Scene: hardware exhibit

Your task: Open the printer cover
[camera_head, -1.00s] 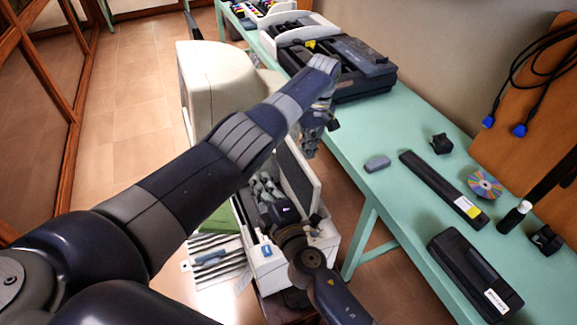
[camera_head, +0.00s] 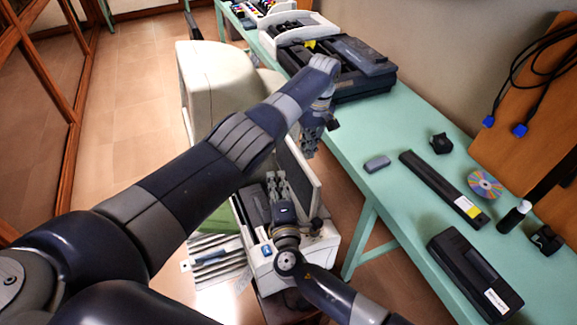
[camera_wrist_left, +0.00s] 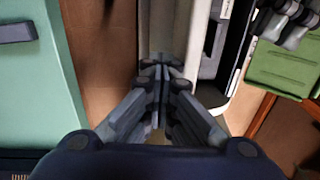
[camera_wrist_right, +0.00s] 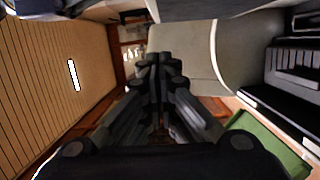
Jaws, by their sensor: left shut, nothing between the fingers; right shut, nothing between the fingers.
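The white printer (camera_head: 318,247) stands low beside the green bench. Its cover (camera_head: 301,172) is raised steeply as an upright panel along the bench side, and the dark interior (camera_head: 256,205) is exposed. My left gripper (camera_head: 309,150) is shut and empty, pointing down close to the top of the cover; its closed fingers also show in the left wrist view (camera_wrist_left: 161,65). I cannot tell if they touch the cover. My right gripper (camera_head: 277,178) is shut and empty above the printer, on the open side of the cover; its fingers also show in the right wrist view (camera_wrist_right: 161,62).
The green bench (camera_head: 375,205) runs along the right with a grey box (camera_head: 377,163), a long dark bar (camera_head: 440,187), a disc (camera_head: 485,184) and a black case (camera_head: 474,276). A beige rounded object (camera_head: 217,82) stands behind the printer. Floor is free at left.

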